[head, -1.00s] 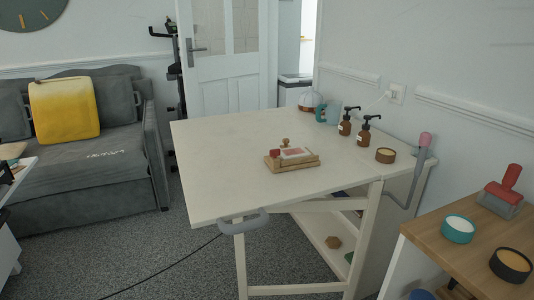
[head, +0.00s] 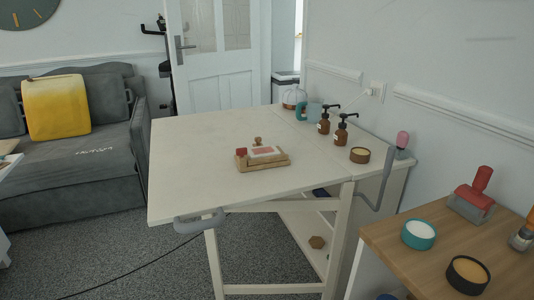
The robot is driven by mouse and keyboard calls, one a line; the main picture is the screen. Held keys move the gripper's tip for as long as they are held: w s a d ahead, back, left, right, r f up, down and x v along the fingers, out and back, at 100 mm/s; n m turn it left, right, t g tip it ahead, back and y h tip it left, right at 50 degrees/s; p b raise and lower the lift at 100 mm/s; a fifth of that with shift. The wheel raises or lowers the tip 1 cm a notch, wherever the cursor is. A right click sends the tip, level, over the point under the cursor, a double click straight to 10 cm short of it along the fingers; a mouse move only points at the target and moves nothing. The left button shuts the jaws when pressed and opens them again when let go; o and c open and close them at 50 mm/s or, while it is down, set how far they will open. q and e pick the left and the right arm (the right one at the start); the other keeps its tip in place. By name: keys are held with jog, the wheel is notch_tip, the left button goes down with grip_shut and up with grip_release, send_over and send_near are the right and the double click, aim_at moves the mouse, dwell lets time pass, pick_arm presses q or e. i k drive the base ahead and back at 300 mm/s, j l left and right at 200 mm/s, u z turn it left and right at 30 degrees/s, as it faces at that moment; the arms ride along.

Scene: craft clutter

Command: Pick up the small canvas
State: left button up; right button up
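I cannot make out a small canvas for certain in the head view. A small wooden tray (head: 262,167) on the white table holds a flat white and pinkish piece (head: 267,151), a red block and a small wooden knob; I cannot tell whether the flat piece is a canvas. Neither of my grippers is in view.
The white table (head: 205,150) is mostly bare. Two brown pump bottles (head: 341,132), a teal mug (head: 308,112) and a round tin (head: 360,155) stand along its right side. A wooden-topped cabinet (head: 400,254) at right holds jars and a red-handled roller (head: 473,196). Grey carpet (head: 110,250) lies open at left.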

aim_at(268, 151)
jog(key=i+j, duration=0.7)
jog(key=i+j+z, duration=0.1)
jog(key=z, duration=0.3)
jog(key=i+j+z, duration=0.1)
jog(key=j+z, duration=0.45)
jog(key=z, duration=0.2)
jog(key=i, duration=0.05)
